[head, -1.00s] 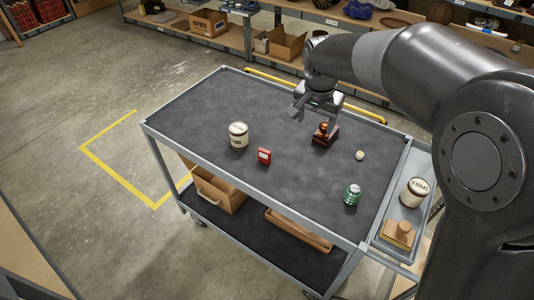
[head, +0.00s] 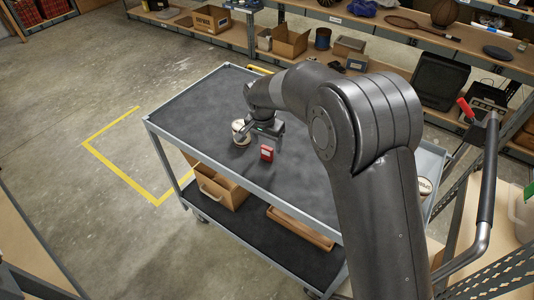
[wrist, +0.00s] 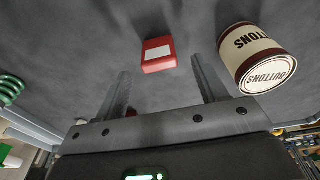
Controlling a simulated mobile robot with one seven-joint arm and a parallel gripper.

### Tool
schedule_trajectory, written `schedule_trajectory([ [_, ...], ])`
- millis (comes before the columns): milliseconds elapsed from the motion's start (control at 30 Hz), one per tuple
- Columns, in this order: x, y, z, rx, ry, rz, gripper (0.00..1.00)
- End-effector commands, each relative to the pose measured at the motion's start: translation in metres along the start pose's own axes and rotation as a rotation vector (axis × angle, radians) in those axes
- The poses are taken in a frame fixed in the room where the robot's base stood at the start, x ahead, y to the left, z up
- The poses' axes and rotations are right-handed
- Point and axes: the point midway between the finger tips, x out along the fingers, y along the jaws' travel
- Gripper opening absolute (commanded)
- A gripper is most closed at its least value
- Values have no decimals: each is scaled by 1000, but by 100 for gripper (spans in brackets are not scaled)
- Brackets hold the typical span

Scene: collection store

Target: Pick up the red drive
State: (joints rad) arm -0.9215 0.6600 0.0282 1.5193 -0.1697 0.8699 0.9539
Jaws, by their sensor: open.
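The red drive (head: 267,153) is a small red block with a pale label, standing on the dark cart top (head: 190,103). In the wrist view the red drive (wrist: 158,55) is beyond the fingertips, roughly between their lines, and nothing touches it. My gripper (wrist: 158,82) is open and empty. In the head view my gripper (head: 258,137) is low over the cart, just behind and left of the drive. A cream tin marked BUTTONS (wrist: 258,60) stands close to the right finger in the wrist view; it is partly hidden by my gripper in the head view (head: 239,128).
A green item (wrist: 10,90) shows at the left edge of the wrist view. My arm hides the cart's right part in the head view. The cart's left top is bare. Shelves (head: 440,35) stand behind the cart.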

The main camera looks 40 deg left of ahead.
Motion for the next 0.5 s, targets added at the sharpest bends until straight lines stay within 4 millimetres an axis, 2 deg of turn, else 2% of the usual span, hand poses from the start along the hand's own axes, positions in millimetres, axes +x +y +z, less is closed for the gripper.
schedule_trajectory([
  [333,45,0,2,0,-1,3,65],
  [500,50,0,2,0,1,0,65],
])
